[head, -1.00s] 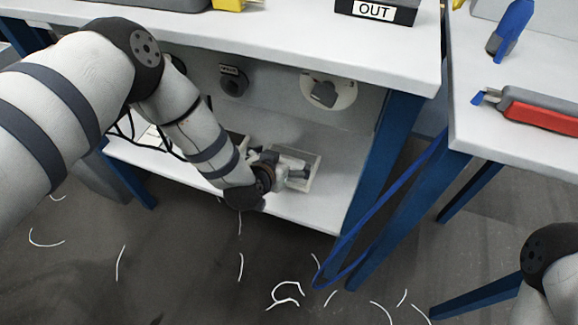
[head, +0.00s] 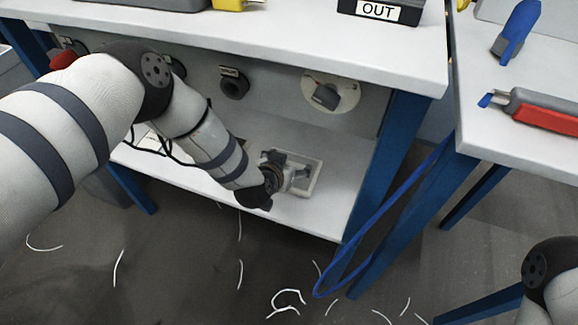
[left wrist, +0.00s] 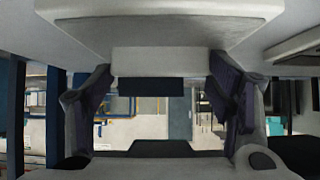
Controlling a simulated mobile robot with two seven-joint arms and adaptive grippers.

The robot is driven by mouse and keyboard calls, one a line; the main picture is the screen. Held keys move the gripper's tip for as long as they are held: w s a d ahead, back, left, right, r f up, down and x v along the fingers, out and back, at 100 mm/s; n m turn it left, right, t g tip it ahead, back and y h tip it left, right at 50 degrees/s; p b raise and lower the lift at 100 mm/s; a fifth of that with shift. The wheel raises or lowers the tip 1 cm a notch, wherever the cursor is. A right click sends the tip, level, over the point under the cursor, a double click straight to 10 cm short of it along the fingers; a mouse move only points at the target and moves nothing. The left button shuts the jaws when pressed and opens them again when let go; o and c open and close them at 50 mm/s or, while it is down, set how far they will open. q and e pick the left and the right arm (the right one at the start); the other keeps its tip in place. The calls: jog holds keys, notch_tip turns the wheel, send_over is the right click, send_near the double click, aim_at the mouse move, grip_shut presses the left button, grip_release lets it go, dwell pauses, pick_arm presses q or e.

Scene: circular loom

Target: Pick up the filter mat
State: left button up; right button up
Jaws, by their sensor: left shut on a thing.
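My left gripper (head: 291,176) reaches down over a shallow white tray (head: 319,176) on the lower shelf. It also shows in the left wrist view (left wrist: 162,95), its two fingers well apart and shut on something. A pale block with a dark lower edge lies between or just beyond the fingers there; I take it for the filter mat (left wrist: 148,60), though its outline is unclear. In the head view the gripper hides most of what it holds. My right arm shows only at the lower right; its gripper is out of view.
The white tabletop (head: 300,38) overhangs the lower shelf (head: 330,212), and a blue table leg (head: 385,165) stands right of the tray. A looped blue cable (head: 385,222) hangs beside it. A round dial (head: 331,93) is on the back panel. White scraps litter the floor.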

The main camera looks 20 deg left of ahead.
pick_arm(q)
jog(key=r, duration=0.1)
jog(key=r+p, duration=0.1)
jog(key=r, duration=0.2)
jog(key=shift+s+a+r+p, duration=0.15)
jog(key=shift+s+r+p, duration=0.2)
jog(key=shift+s+p, duration=0.05)
jog(key=a+f+p+v, duration=0.1)
jog(key=a+p+v, duration=0.2)
jog(key=v, duration=1.2)
jog(key=shift+s+a, duration=0.15)
jog(key=shift+s, duration=0.2)
pick_arm(e)
jog(key=shift+t, duration=0.4)
jog(key=v, duration=0.4)
jog(key=shift+r, duration=0.45)
